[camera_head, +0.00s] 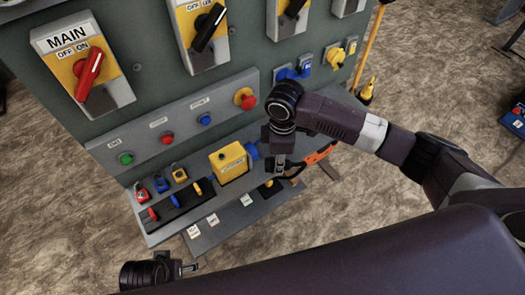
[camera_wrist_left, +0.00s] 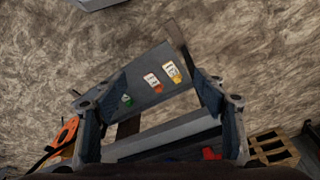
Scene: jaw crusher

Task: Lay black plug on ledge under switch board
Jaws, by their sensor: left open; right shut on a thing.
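The green-grey switch board (camera_head: 160,95) stands at the upper left in the head view. Under it, a grey ledge (camera_head: 228,228) with small labels sticks out; the left wrist view also shows a labelled grey plate (camera_wrist_left: 150,98). My right gripper (camera_head: 279,170) points down over the ledge's right part, shut on a small dark thing, apparently the black plug, mostly hidden by the fingers. A black piece with yellow (camera_head: 268,187) lies just below; I cannot tell whether they touch. My left gripper (camera_head: 188,268) is open and empty at the lower left, apart from the ledge.
A shelf above the ledge holds a yellow box (camera_head: 229,162) and several small coloured plugs. A red MAIN switch (camera_head: 90,73) and push buttons project from the board. An orange tool (camera_head: 318,153) is right of my right gripper. Bare ground (camera_head: 60,200) is at left.

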